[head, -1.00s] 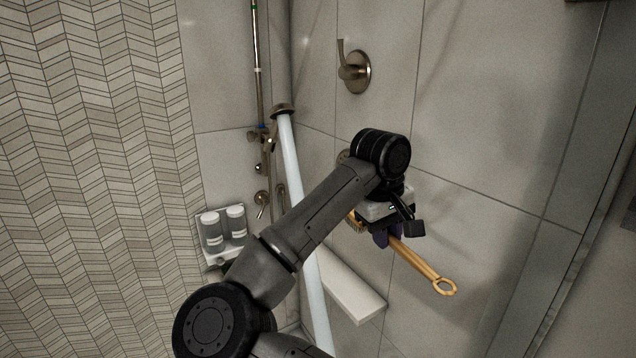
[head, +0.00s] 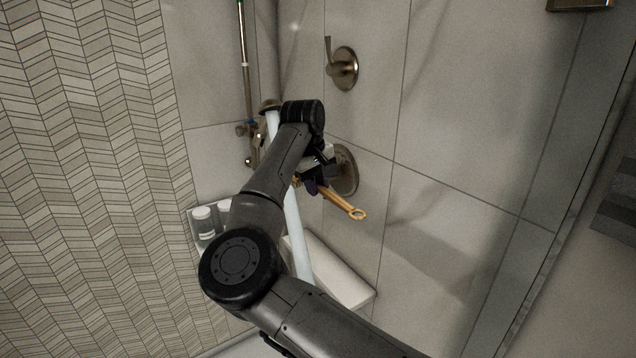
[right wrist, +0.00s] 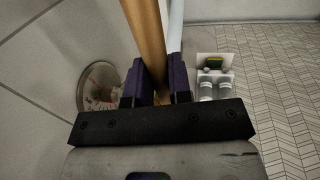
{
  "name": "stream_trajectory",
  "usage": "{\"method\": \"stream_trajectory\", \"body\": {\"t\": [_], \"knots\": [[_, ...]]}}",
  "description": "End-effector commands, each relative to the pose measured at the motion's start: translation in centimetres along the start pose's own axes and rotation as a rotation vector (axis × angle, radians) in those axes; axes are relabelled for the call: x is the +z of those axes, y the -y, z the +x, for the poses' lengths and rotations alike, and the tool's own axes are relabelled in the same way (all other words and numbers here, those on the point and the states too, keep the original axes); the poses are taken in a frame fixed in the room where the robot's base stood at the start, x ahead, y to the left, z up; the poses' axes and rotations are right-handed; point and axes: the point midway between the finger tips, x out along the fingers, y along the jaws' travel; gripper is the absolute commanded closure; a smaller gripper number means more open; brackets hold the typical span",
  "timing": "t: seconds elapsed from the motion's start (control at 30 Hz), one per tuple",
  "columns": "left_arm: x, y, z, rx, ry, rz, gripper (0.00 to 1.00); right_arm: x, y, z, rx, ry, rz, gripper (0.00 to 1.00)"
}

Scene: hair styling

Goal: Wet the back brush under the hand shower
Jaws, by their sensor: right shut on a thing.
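The back brush (head: 343,206) has a long orange-brown wooden handle with a ring at its end. My right gripper (head: 313,187) is shut on it, with purple finger pads on both sides of the handle. The handle also shows between the fingers (right wrist: 158,85) in the right wrist view (right wrist: 147,40). The brush head is mostly hidden behind my arm. The hand shower (head: 270,104) hangs at the back, and a pale blue water stream (head: 298,238) falls from it. The stream passes close to the gripper; I cannot tell whether it touches the brush. My left gripper is not in view.
A caddy with bottles (head: 204,223) is on the wall, left of the stream. A white ledge (head: 340,277) lies below. A round valve plate (head: 345,170) is just behind the gripper, with a lever handle (head: 342,67) above. The floor space at right is clear.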

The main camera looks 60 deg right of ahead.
Motion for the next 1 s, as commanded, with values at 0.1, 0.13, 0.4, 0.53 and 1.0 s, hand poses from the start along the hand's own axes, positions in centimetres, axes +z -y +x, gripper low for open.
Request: {"method": "stream_trajectory", "body": {"t": [0.1,0.13,0.4,0.53,1.0], "knots": [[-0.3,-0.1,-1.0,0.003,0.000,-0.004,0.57,-1.1,-0.6,0.1,0.001,0.002,0.000,1.00],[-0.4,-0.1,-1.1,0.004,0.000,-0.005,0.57,-1.3,-0.7,0.1,0.002,0.002,-0.001,1.00],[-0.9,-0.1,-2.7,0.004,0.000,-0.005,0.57,-3.6,-1.7,0.8,0.001,0.002,-0.001,1.00],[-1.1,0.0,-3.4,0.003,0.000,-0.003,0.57,-4.6,-2.1,1.1,0.001,0.002,0.000,1.00],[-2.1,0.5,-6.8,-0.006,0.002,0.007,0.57,-8.4,-3.7,2.3,-0.001,0.001,-0.001,1.00]]}}
